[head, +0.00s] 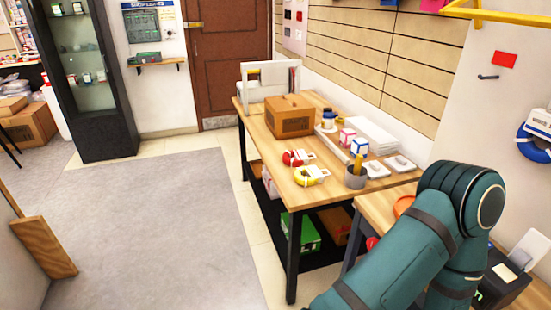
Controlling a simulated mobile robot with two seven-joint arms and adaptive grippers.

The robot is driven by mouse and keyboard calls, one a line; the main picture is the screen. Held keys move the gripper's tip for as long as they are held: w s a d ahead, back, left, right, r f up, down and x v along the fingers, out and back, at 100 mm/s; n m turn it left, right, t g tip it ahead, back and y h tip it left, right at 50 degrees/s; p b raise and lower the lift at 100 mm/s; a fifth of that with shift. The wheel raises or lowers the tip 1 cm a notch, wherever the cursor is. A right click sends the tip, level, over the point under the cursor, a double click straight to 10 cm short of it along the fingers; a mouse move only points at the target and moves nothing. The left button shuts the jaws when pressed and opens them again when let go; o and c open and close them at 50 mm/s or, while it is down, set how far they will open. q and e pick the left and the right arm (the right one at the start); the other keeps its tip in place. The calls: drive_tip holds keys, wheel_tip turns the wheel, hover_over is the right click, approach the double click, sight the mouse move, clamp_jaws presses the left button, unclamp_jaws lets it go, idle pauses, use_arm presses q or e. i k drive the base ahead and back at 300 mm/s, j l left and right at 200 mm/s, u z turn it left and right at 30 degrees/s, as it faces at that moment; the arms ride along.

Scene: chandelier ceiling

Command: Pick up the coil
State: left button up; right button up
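Two small coil-like items lie on the wooden table, each with a white tag: a red coil (293,158) and, just in front of it, a yellow coil (310,176). They lie close together near the table's left front edge. A blue ring-shaped coil (536,135) with a white label hangs on the wall at the far right. The picture does not show which one the task means. A teal arm of mine fills the lower right, but its gripper is out of frame. My other gripper is not in view either.
The wooden table (262,147) also bears a brown cardboard box (290,117), small boxes, a grey cup (355,178) and a white bin (265,89). A second table stands at right, partly behind my arm. The grey floor mat (170,220) is clear.

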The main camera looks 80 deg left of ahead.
sight(300, 157)
drive_tip(key=u, duration=2.35)
drive_tip(key=i+j+z, duration=0.15)
drive_tip(key=z, duration=1.35)
drive_tip(key=j+z, duration=0.75)
drive_tip(key=j, duration=0.15)
drive_tip(key=k+j+z, duration=0.2)
drive_tip(key=j, duration=0.25)
drive_tip(key=j+z, duration=0.25)
drive_tip(key=j, duration=0.2)
drive_tip(key=k+j, duration=0.1)
drive_tip(key=j, duration=0.25)
drive_tip(key=k+j, duration=0.15)
drive_tip(key=j, duration=0.25)
drive_tip(key=k+j, duration=0.1)
drive_tip(key=j, duration=0.25)
drive_tip(key=k+j+z, duration=0.1)
drive_tip(key=j, duration=0.3)
drive_tip(key=k+j, duration=0.15)
drive_tip(key=j, duration=0.2)
